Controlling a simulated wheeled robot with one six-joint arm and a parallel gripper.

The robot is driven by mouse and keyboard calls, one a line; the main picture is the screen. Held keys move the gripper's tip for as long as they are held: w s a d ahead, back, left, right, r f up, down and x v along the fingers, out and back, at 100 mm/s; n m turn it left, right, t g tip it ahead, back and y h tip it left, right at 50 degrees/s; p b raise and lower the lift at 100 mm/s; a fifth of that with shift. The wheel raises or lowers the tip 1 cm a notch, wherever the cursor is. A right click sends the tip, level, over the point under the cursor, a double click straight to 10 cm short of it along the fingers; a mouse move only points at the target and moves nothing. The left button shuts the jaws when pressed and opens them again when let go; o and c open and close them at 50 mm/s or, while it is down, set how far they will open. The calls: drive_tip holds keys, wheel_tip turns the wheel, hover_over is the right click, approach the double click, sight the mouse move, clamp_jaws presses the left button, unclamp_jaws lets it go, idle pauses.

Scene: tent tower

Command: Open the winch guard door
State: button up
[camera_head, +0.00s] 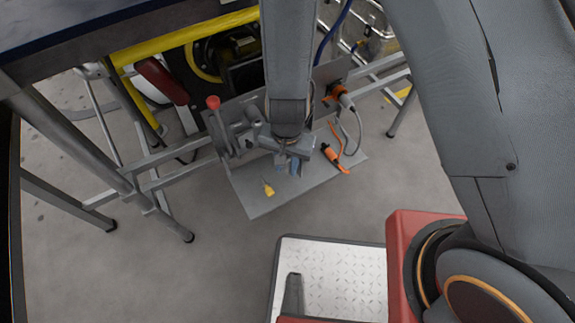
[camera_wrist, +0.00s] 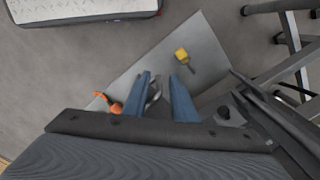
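My gripper (camera_head: 288,163) is over a grey metal bench plate in the head view. In the wrist view its two blue fingers (camera_wrist: 161,77) stand apart with a gap between them. A curved grey metal piece shows in that gap; I cannot tell whether it touches a finger. A dark machine with a yellow ring (camera_head: 203,58) stands behind the bench, partly hidden by a yellow rail and my arm. It may be the winch. I cannot make out a guard door or its handle for certain.
The grey plate (camera_head: 262,207) holds a yellow-handled tool (camera_head: 268,188) and an orange-and-black tool (camera_head: 335,158). A red-knobbed lever (camera_head: 212,103) rises at its left. An orange power tool (camera_head: 340,95) sits at the back right. Metal legs and rails stand left; the floor in front is partly clear.

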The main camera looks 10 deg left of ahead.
drive_tip(key=shift+o, duration=0.2)
drive_tip(key=shift+w+a+r, duration=0.1)
drive_tip(key=shift+w+r, duration=0.05)
drive_tip(key=shift+w, duration=0.1)
drive_tip(key=shift+s+r+p, duration=0.1)
drive_tip(key=shift+r+p, duration=0.7)
drive_tip(key=shift+p, duration=0.4)
wheel_tip(320, 180, up, 6)
drive_tip(key=p, duration=0.8)
drive_tip(key=shift+p, duration=0.35)
